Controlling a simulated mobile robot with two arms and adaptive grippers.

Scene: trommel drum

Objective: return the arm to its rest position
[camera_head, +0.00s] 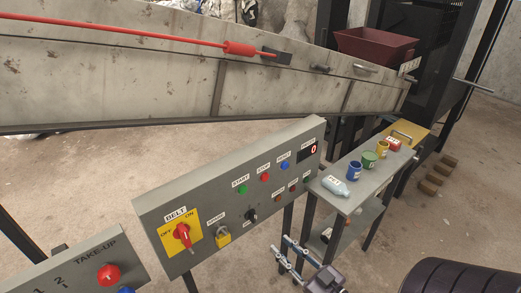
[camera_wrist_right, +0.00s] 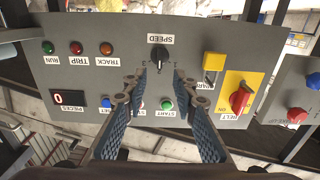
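My right gripper (camera_head: 285,255) is low in front of the grey control panel (camera_head: 150,212), to the right of its lower edge in the head view. In the right wrist view the two fingers of this gripper (camera_wrist_right: 157,75) stand apart with nothing between them. The black speed knob (camera_wrist_right: 158,57) and the green start button (camera_wrist_right: 167,103) show between and beyond the fingers. The panel appears upside down there. My left gripper is not in view.
A small grey table (camera_head: 352,200) with a bottle (camera_head: 335,186) and several coloured containers stands right of the panel. A conveyor (camera_head: 130,80) with a red cord (camera_head: 150,34) runs behind. A take-up panel (camera_head: 75,270) is at lower left.

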